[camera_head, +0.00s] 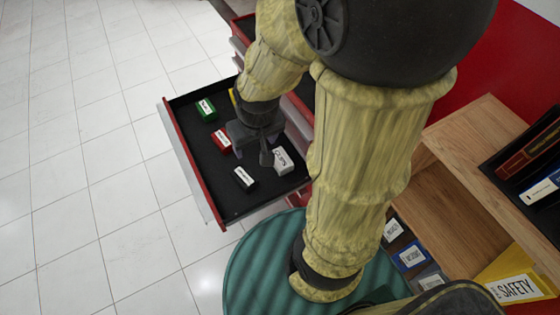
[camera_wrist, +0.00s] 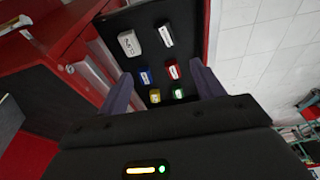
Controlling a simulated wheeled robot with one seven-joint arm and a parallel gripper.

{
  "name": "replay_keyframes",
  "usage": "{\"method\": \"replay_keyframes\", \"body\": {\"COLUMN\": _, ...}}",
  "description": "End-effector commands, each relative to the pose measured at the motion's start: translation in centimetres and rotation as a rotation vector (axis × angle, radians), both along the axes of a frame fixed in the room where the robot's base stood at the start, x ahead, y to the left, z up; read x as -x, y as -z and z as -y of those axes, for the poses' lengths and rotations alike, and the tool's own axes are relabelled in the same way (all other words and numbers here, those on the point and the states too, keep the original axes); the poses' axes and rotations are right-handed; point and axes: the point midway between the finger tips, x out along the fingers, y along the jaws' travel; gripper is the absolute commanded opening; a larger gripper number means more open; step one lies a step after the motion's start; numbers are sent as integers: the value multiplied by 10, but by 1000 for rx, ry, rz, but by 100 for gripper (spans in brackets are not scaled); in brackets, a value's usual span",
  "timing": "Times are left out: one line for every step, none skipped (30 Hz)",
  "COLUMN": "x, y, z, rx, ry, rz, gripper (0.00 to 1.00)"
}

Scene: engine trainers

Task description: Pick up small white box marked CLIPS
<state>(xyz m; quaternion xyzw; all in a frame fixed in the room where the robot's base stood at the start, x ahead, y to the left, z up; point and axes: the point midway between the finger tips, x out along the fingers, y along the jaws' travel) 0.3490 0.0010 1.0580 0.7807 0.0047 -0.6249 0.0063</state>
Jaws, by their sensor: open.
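The small white box marked CLIPS (camera_head: 283,160) lies in the open drawer, near its right side in the head view. It also shows in the wrist view as a white box (camera_wrist: 129,43) at the upper left of the drawer. My gripper (camera_head: 254,150) is above the drawer, just left of the white box in the head view. In the wrist view its two fingers (camera_wrist: 163,85) are spread apart with nothing held between them. The white box is apart from the fingers.
The drawer (camera_head: 184,158) also holds a black box (camera_head: 244,178), a red box (camera_head: 221,141), a green box (camera_head: 206,109), a partly hidden yellow box (camera_head: 235,97) and a blue box (camera_wrist: 144,76). A wooden shelf (camera_head: 450,205) with labelled bins stands at right. White tiled floor is clear at left.

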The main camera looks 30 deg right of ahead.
Motion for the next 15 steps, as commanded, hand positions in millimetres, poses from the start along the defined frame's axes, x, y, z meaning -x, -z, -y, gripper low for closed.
{"method": "replay_keyframes", "body": {"x": -3, "y": 6, "z": -1, "rx": 5, "ry": -16, "rz": -17, "gripper": 78}}
{"method": "replay_keyframes", "body": {"x": -4, "y": 10, "z": -2, "rx": 9, "ry": -29, "rz": -29, "gripper": 84}}
{"method": "replay_keyframes", "body": {"x": -8, "y": 17, "z": -3, "rx": 16, "ry": -53, "rz": -49, "gripper": 91}}
{"method": "replay_keyframes", "body": {"x": -10, "y": 22, "z": -4, "rx": 23, "ry": -73, "rz": -65, "gripper": 97}}
{"method": "replay_keyframes", "body": {"x": -13, "y": 29, "z": -5, "rx": 31, "ry": -95, "rz": -86, "gripper": 100}}
{"method": "replay_keyframes", "body": {"x": -17, "y": 38, "z": -6, "rx": 45, "ry": -131, "rz": -115, "gripper": 100}}
{"method": "replay_keyframes", "body": {"x": -20, "y": 46, "z": -7, "rx": 56, "ry": -157, "rz": -138, "gripper": 100}}
{"method": "replay_keyframes", "body": {"x": -23, "y": 55, "z": -8, "rx": 69, "ry": -187, "rz": -163, "gripper": 100}}
{"method": "replay_keyframes", "body": {"x": -27, "y": 66, "z": -9, "rx": 88, "ry": -228, "rz": -197, "gripper": 100}}
{"method": "replay_keyframes", "body": {"x": -30, "y": 75, "z": -10, "rx": 105, "ry": -258, "rz": -221, "gripper": 100}}
{"method": "replay_keyframes", "body": {"x": -33, "y": 83, "z": -10, "rx": 120, "ry": -291, "rz": -246, "gripper": 100}}
{"method": "replay_keyframes", "body": {"x": -36, "y": 95, "z": -11, "rx": 143, "ry": -331, "rz": -279, "gripper": 100}}
{"method": "replay_keyframes", "body": {"x": -39, "y": 103, "z": -11, "rx": 161, "ry": -360, "rz": -303, "gripper": 100}}
{"method": "replay_keyframes", "body": {"x": -41, "y": 112, "z": -11, "rx": 180, "ry": -393, "rz": -329, "gripper": 100}}
{"method": "replay_keyframes", "body": {"x": -44, "y": 123, "z": -11, "rx": 206, "ry": -434, "rz": -362, "gripper": 100}}
